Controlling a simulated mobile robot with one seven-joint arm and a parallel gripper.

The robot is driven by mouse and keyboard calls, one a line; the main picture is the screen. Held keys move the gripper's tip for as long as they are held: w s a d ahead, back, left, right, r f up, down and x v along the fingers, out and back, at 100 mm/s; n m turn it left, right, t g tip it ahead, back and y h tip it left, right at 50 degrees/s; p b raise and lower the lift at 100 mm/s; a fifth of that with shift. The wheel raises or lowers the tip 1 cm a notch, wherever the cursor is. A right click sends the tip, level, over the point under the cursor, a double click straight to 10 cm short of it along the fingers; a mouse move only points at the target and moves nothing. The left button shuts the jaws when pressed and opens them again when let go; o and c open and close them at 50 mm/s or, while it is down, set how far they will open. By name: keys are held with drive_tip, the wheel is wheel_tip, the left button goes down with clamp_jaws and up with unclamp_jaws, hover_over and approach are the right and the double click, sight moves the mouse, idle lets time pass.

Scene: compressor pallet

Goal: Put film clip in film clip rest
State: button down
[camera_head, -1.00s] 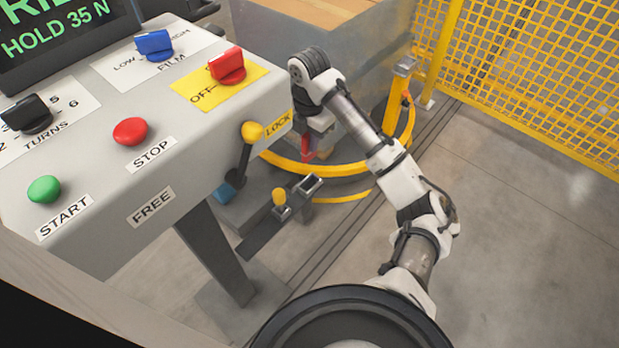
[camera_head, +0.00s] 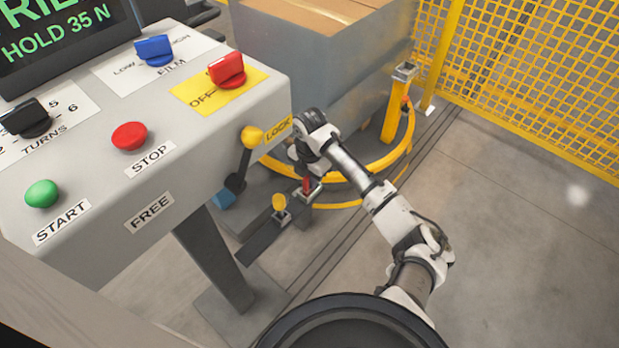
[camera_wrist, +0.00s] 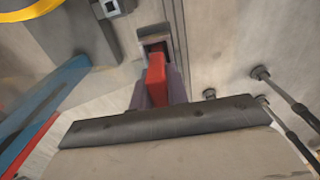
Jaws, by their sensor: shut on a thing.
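The red film clip (camera_head: 306,184) hangs below my gripper (camera_head: 304,170), which is shut on it. In the wrist view the red clip (camera_wrist: 156,75) sticks out between the dark fingers (camera_wrist: 158,90). The film clip rest looks to be the small grey slotted holder (camera_head: 313,194) on a post beside the yellow ring. The clip's lower end is right at this holder. In the wrist view the holder's dark opening (camera_wrist: 155,44) shows just beyond the clip's end. I cannot tell whether the tip is inside it.
A short yellow-knobbed lever (camera_head: 279,203) stands close left of the holder. A taller yellow-knobbed lever (camera_head: 251,138) is at the control panel's side (camera_head: 200,125). The wrapped pallet load (camera_head: 330,70) and yellow ring (camera_head: 390,160) lie behind. Open floor is at right (camera_head: 530,240).

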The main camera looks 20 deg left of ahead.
drive_tip(key=shift+f, duration=0.1)
drive_tip(key=c, duration=1.4)
unclamp_jaws()
drive_tip(key=shift+o, duration=0.2)
wheel_tip(320, 180, up, 12)
drive_tip(key=shift+r, duration=0.15)
